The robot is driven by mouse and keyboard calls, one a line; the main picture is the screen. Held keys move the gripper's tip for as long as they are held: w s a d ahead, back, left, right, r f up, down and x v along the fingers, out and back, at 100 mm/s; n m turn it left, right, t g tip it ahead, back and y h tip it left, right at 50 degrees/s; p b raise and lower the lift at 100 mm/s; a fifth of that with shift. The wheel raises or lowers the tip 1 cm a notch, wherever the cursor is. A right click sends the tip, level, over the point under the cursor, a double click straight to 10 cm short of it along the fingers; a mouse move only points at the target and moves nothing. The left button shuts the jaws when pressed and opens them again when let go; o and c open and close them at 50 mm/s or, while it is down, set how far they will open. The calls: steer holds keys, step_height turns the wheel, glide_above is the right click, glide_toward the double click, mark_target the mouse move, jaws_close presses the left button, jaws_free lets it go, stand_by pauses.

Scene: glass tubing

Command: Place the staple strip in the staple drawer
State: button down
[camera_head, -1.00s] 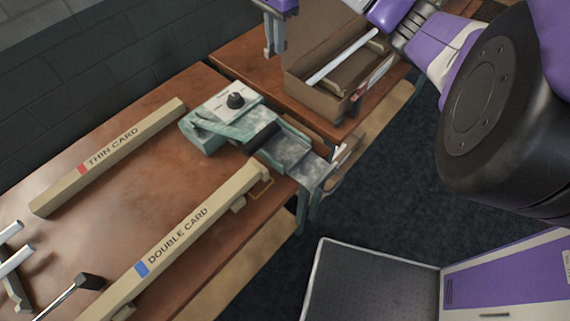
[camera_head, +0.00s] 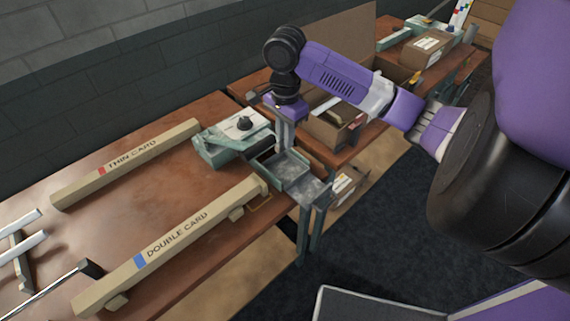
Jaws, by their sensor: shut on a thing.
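The green and grey stapling machine (camera_head: 225,147) stands on the table with a black knob on top. Its staple drawer (camera_head: 288,172) is an open tray with a green rim at the machine's right front. My gripper (camera_head: 285,151) points straight down over the back part of the drawer, with its fingertips at or just above the tray. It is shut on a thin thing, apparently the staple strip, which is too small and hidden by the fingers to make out. I cannot tell whether the strip touches the drawer floor.
Long wooden guides marked THIN CARD (camera_head: 125,163) and DOUBLE CARD (camera_head: 172,243) lie on the brown table (camera_head: 75,230). An open cardboard box (camera_head: 333,130) with a white bar (camera_head: 325,107) stands behind on a second table. My arm spans above it. Dark floor lies right of the tables.

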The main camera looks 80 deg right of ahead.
mark_target(285, 171)
step_height(285, 171, down, 11)
steer(key=shift+r+p, duration=0.15)
steer(key=shift+p, duration=0.15)
steer(key=c, duration=1.4)
jaws_free()
step_height(285, 171, up, 12)
steer(key=shift+r+b, duration=0.1)
steer(key=shift+b, duration=0.5)
